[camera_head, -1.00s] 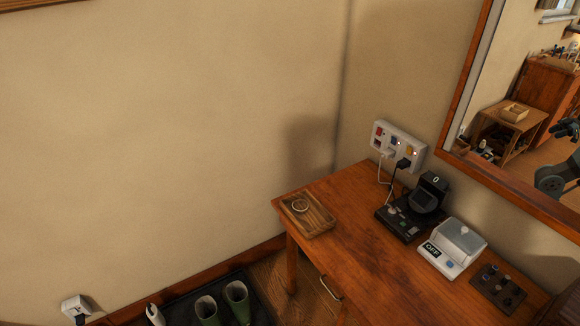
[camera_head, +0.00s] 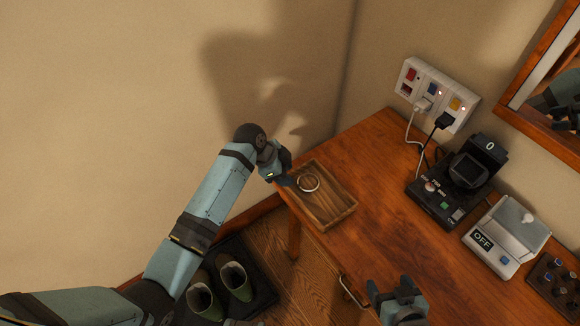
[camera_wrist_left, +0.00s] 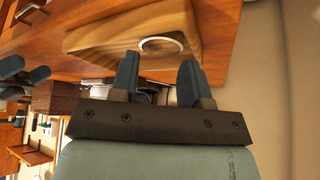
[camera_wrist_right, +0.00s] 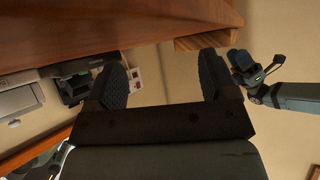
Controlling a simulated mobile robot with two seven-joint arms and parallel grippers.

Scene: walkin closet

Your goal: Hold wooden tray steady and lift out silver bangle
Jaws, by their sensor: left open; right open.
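The wooden tray (camera_head: 335,206) lies on the left end of the wooden table, and the silver bangle (camera_head: 308,183) lies flat inside it, near its far-left end. My left gripper (camera_head: 284,176) is at the tray's left end, close to the bangle; I cannot tell if it touches the tray. In the left wrist view its open fingers (camera_wrist_left: 155,75) have nothing between them, with the tray (camera_wrist_left: 110,35) and bangle (camera_wrist_left: 160,46) beyond. My right gripper (camera_head: 396,290) is near the table's front edge, apart from the tray. In the right wrist view its fingers (camera_wrist_right: 165,75) are open and empty.
Cables run from the wall outlet (camera_head: 436,92). A drawer handle (camera_head: 352,292) is at the front. Table between tray and devices is clear.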

